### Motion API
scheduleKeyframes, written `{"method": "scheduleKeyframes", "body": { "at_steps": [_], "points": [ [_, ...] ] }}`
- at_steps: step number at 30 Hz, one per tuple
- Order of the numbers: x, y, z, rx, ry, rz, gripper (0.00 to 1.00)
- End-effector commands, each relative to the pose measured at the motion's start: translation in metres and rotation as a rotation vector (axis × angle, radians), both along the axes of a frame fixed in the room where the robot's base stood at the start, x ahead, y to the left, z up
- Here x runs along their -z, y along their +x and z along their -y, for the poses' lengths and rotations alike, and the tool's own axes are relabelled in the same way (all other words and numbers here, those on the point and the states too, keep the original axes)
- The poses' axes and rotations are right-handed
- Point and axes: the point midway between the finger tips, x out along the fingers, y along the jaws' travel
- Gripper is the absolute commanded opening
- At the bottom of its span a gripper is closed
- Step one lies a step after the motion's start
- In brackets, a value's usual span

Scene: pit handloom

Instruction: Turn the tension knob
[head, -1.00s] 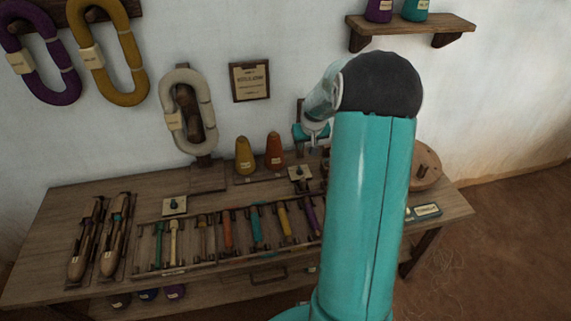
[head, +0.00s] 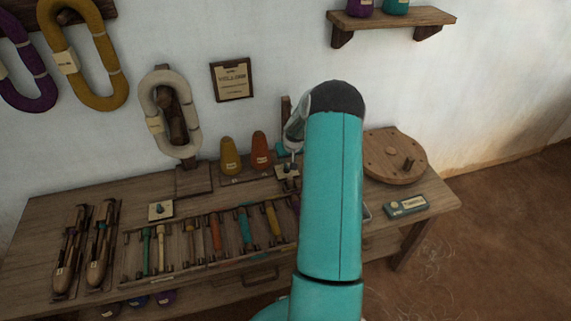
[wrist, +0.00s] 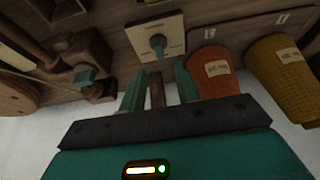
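A small blue-grey knob (wrist: 158,43) stands on a square cream plate (wrist: 172,27) in the wrist view, at the upper middle. In the head view this plate (head: 287,171) lies right of the orange cone, just below the arm's end. A similar plate with a knob (head: 161,210) lies further left; I read no label on either. My gripper (wrist: 158,73) is open, its two teal fingers spread and empty. The fingers point toward the knob and appear apart from it. In the head view my arm hides most of the gripper.
An orange cone (wrist: 213,70) and a yellow cone (wrist: 280,70) stand close beside the fingers. A wooden device with a teal part (wrist: 86,76) is on the other side. A rack of bobbins (head: 205,240) fills the table front. A round wooden disc (head: 378,160) sits at right.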

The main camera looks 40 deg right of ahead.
Motion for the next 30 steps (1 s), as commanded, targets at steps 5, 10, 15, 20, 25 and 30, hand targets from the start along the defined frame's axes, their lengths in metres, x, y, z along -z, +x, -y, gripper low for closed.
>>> {"method": "scheduleKeyframes", "body": {
  "at_steps": [5,10,15,20,25,30],
  "points": [
    [0.033,0.013,0.005,-0.003,0.0,-0.001,0.32],
    [0.052,0.022,0.009,-0.004,0.0,-0.001,0.32],
    [0.058,0.025,0.01,-0.004,-0.001,-0.001,0.32],
    [0.058,0.025,0.01,-0.004,-0.001,-0.001,0.32],
    [0.058,0.025,0.01,-0.004,-0.001,-0.001,0.1],
    [0.058,0.025,0.01,-0.004,-0.001,-0.001,0.0]
  ]
}}
